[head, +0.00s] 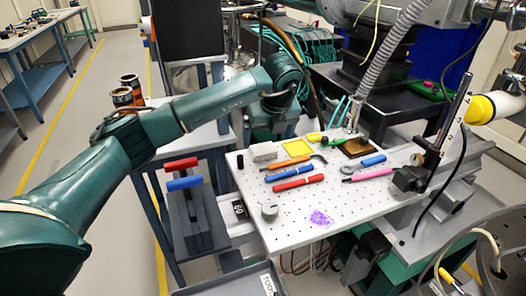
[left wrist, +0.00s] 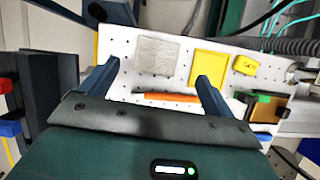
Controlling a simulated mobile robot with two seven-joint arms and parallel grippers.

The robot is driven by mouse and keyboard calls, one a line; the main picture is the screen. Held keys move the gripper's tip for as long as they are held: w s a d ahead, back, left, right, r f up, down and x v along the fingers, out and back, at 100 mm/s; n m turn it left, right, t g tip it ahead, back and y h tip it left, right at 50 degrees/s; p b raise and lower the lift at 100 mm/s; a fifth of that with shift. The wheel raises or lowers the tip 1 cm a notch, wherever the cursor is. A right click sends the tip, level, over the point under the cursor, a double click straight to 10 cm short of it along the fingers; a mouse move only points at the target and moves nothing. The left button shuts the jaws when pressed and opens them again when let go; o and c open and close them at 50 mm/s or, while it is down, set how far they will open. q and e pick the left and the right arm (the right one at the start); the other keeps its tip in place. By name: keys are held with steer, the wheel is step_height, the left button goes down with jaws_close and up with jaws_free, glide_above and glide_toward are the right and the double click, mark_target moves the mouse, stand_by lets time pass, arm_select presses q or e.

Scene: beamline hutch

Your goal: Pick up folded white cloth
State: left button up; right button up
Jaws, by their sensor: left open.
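The folded white cloth (head: 264,151) lies flat near the back left corner of the perforated white board (head: 290,228). In the left wrist view it is a pale grey-white textured square (left wrist: 157,54). My left gripper (left wrist: 155,71) is open and empty. Its two fingers point toward the cloth's sides in that view, with the cloth between and beyond the tips; I see no contact. In the head view my left gripper (head: 281,104) hangs behind and above the board, its fingertips hard to make out. My right gripper is not in view.
A yellow tray (head: 297,148) sits just right of the cloth, a black cylinder (head: 240,160) left of it. An orange-handled tool (head: 287,164) lies in front. Blue (head: 289,172) and red (head: 297,183) tools lie nearer. The board's front is mostly clear around a purple patch (head: 320,218).

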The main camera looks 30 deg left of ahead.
mark_target(263, 148)
arm_select(q)
steer(key=x, duration=0.5)
steer(key=shift+s+a+f, duration=0.15)
steer(key=shift+a+f, duration=0.05)
steer(key=shift+a, duration=0.05)
steer(key=c, duration=1.1)
